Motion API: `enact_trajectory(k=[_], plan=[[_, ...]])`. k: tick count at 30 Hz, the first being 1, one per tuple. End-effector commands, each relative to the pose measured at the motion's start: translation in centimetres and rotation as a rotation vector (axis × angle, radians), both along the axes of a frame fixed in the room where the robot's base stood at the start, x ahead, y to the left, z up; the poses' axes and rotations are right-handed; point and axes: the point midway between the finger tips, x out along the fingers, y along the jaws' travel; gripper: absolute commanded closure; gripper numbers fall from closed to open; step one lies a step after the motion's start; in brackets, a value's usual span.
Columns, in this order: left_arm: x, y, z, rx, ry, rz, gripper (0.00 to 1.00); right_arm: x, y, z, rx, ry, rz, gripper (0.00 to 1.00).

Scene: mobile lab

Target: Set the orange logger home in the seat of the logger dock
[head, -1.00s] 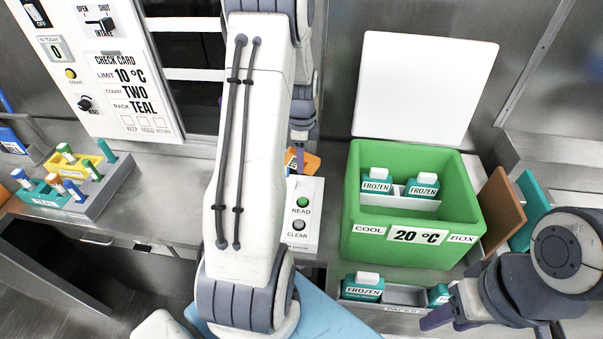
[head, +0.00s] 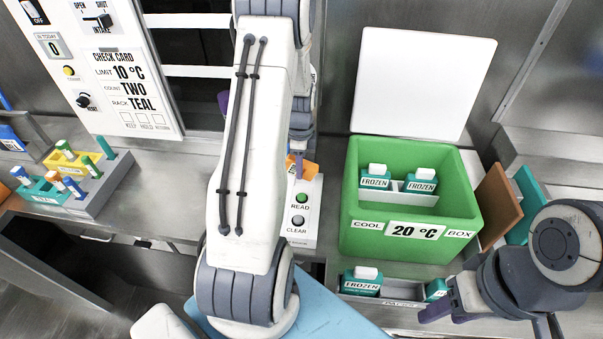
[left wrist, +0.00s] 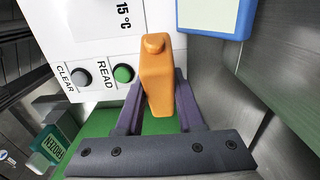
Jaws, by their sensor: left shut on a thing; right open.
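The orange logger (left wrist: 156,85) is held between the purple fingers of my left gripper (left wrist: 158,98), shut on it. In the head view the logger (head: 309,168) shows only partly beside my left arm, just behind the white logger dock (head: 301,238). In the left wrist view the dock (left wrist: 82,43) has a 15 °C readout, a green READ button and a grey CLEAR button. The logger overlaps the dock's edge there; I cannot tell if they touch. The dock's seat is not visible. My right gripper (head: 437,312) is open at the lower right, near the packs tray.
A green cool box (head: 408,242) with frozen packs stands right of the dock. A packs tray (head: 400,291) is in front of it. A rack of coloured tubes (head: 90,205) stands at left. A blue-edged panel (left wrist: 215,14) is close right of the logger.

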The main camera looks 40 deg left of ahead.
Motion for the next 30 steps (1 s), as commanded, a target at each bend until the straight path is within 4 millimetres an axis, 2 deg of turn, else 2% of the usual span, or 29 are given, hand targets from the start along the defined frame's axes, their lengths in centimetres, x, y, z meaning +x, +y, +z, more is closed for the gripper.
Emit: enact_trajectory(k=[4, 8, 21, 22, 23, 24, 30], plan=[[-0.1, -0.1, -2.3, -0.003, 0.004, 0.000, 1.00, 0.0, 0.0, 0.5, 0.000, 0.000, 0.000, 0.50], [-0.1, 0.0, -3.2, -0.001, 0.002, 0.000, 1.00, 0.0, 0.0, 1.2, 0.000, 0.000, 0.000, 0.50], [0.0, 0.0, -4.0, 0.000, 0.000, 0.000, 1.00, 0.0, 0.0, 0.6, 0.000, 0.000, 0.000, 0.50], [0.0, 0.0, -3.9, 0.000, 0.000, 0.000, 0.52, 0.0, 0.0, 0.7, 0.000, 0.000, 0.000, 0.50], [0.0, 0.0, -3.9, 0.000, 0.000, 0.000, 0.40, 0.0, 0.0, 0.8, 0.000, 0.000, 0.000, 0.50], [0.0, 0.0, -3.9, 0.000, 0.000, 0.000, 0.33, 0.0, 0.0, 0.8, 0.000, 0.000, 0.000, 0.50], [0.0, 0.0, -3.9, 0.000, 0.000, 0.000, 0.33, 0.0, 0.0, 0.8, 0.000, 0.000, 0.000, 0.50]])
